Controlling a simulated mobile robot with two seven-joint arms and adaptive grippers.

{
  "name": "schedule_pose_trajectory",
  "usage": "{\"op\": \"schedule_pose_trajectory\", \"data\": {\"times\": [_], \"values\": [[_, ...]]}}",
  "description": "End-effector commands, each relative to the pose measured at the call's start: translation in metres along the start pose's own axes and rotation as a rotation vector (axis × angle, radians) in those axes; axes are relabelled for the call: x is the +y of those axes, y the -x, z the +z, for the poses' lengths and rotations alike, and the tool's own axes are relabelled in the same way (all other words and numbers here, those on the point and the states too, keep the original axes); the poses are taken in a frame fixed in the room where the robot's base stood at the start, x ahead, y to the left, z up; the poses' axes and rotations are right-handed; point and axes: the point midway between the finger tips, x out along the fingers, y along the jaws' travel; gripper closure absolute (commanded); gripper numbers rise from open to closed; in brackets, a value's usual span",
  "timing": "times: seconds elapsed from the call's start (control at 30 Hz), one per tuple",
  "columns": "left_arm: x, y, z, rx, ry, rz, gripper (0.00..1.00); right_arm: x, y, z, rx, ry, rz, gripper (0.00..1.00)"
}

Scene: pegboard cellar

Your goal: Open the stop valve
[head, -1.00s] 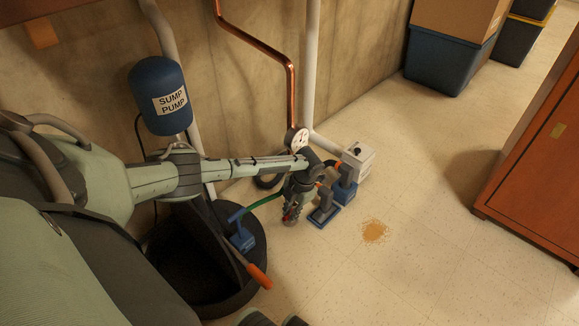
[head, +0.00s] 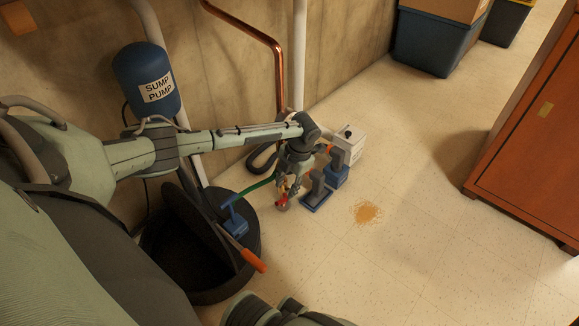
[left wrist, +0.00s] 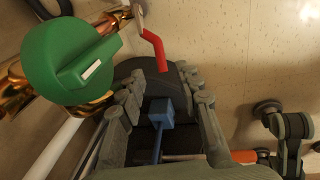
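A green round knob (left wrist: 70,60) with a white mark sits on a brass and copper fitting at the upper left of the left wrist view. A red lever (left wrist: 155,48) shows to its right; I cannot tell which of the two is the stop valve's handle. My left gripper (left wrist: 163,82) is open and empty, its fingers pointing at the space just below the red lever. In the head view my left gripper (head: 289,182) hangs low by the wall, near a spot of red (head: 282,202); the arm hides most of the pipework there.
A sump pit (head: 205,296) with a blue object (head: 233,220) and an orange-handled tool (head: 255,262) lies left of the gripper. A blue pump tank (head: 146,75), copper pipe (head: 270,45), and white box (head: 348,142) are close by. Floor near the stain (head: 366,212) is clear.

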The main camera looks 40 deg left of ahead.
Motion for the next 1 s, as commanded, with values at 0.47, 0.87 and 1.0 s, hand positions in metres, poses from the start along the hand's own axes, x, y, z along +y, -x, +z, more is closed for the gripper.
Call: {"op": "schedule_pose_trajectory", "data": {"times": [0.47, 0.87, 1.0], "values": [[0.000, 0.060, 0.000, 0.000, 0.000, 0.001, 0.66, 0.000, 0.000, 0.000, 0.001, 0.000, 0.000, 0.60], [-0.021, 0.060, 0.012, -0.066, 0.040, -0.028, 0.87, 0.000, 0.000, 0.000, 0.001, 0.000, -0.001, 0.60], [-0.102, 0.073, 0.055, -0.307, 0.217, -0.193, 1.00, 0.000, 0.000, 0.000, 0.002, 0.001, -0.001, 0.60]]}}
